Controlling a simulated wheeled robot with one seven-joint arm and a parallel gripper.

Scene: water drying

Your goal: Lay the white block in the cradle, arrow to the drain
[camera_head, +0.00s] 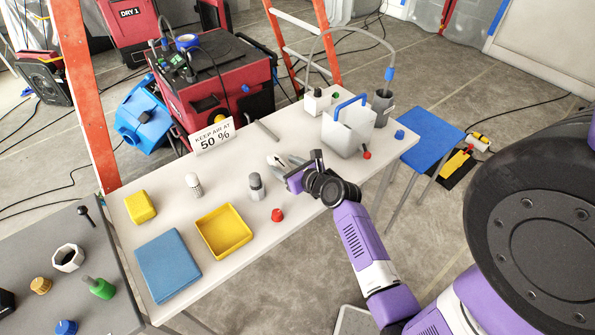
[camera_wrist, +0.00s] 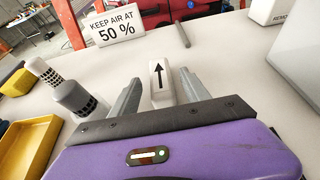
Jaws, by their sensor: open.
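The white block (camera_wrist: 158,88) lies on the white table with a black arrow on its top. In the wrist view the arrow points up the picture, away from my palm. My gripper (camera_wrist: 157,78) is open, with one finger on each side of the block and gaps showing between. In the head view the block (camera_head: 273,160) is partly hidden by my gripper (camera_head: 286,163). I cannot pick out the cradle or the drain for certain in either view.
A white bin with a blue handle (camera_head: 348,132) stands right of my gripper. A sign (camera_head: 214,135) and grey bar (camera_head: 267,131) lie beyond.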

